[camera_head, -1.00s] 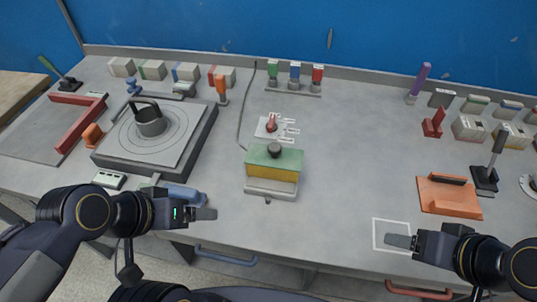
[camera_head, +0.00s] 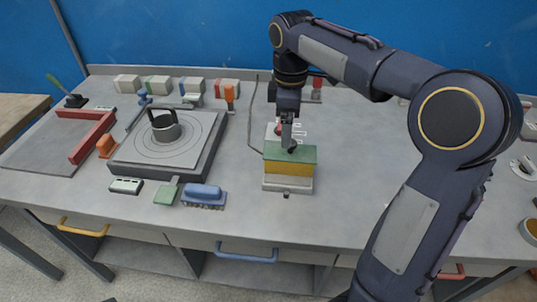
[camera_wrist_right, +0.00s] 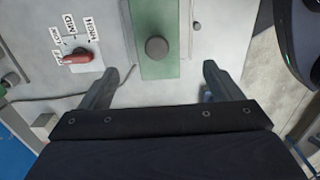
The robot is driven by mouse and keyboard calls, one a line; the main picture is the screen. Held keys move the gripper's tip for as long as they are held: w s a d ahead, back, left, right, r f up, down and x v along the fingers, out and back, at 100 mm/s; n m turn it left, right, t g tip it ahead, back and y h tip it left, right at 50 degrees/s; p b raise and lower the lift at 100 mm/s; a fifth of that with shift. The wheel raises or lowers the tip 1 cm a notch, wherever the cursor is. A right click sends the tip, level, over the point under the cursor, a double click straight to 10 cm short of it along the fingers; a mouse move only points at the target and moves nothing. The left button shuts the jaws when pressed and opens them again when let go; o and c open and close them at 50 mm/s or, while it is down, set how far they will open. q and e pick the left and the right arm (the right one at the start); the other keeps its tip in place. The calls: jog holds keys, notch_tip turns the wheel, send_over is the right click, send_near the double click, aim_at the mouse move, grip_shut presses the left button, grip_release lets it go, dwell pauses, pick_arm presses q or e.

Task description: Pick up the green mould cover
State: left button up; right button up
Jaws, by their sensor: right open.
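The green mould cover (camera_head: 300,154) lies on top of a yellow block that sits on a grey base (camera_head: 287,186). It has a dark round knob on top. In the right wrist view the cover (camera_wrist_right: 158,15) is a green strip, and its knob (camera_wrist_right: 157,48) shows ahead of and between the fingers. My right gripper (camera_head: 291,145) points down over the cover and is open; in the wrist view its two fingers (camera_wrist_right: 160,82) are spread wide and empty. The exact gap between fingertips and knob is unclear. My left gripper is not in view.
A lever switch with a red handle (camera_wrist_right: 78,57) and labels stands just behind the mould. My right arm hides much of the right side.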

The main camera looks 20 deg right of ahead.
aim_at(292, 142)
jog(key=f, duration=0.2)
jog(key=d+f, duration=0.1)
jog(key=f, duration=0.4)
jog(key=shift+s+d+b, duration=0.15)
jog(key=shift+s+b, duration=0.05)
jog(key=shift+b, duration=0.1)
jog(key=c, duration=1.1)
